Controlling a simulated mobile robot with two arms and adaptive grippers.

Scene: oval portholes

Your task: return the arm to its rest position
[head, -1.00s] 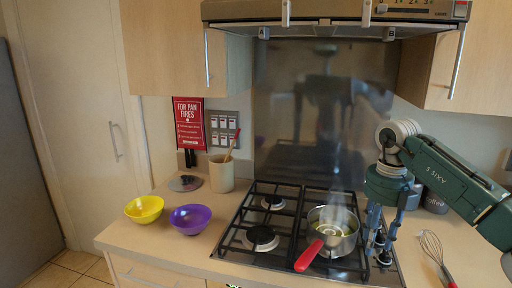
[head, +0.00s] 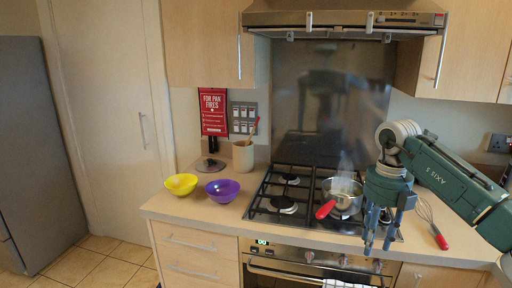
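My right arm comes in from the right, dark green with a pale wrist. Its gripper (head: 377,246) points down, with its grey fingers apart and nothing between them. It overlaps the right front of the hob (head: 262,213) and the counter's front edge in the picture. A steaming metal pan (head: 347,190) with a red handle (head: 325,209) stands on the hob, just left of the gripper. My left gripper is not in view.
A yellow bowl (head: 181,184) and a purple bowl (head: 222,190) sit on the counter (head: 185,210) at left. A whisk (head: 432,224) with a red handle lies right of the gripper. The range hood (head: 345,20) hangs above; the oven (head: 300,268) is below.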

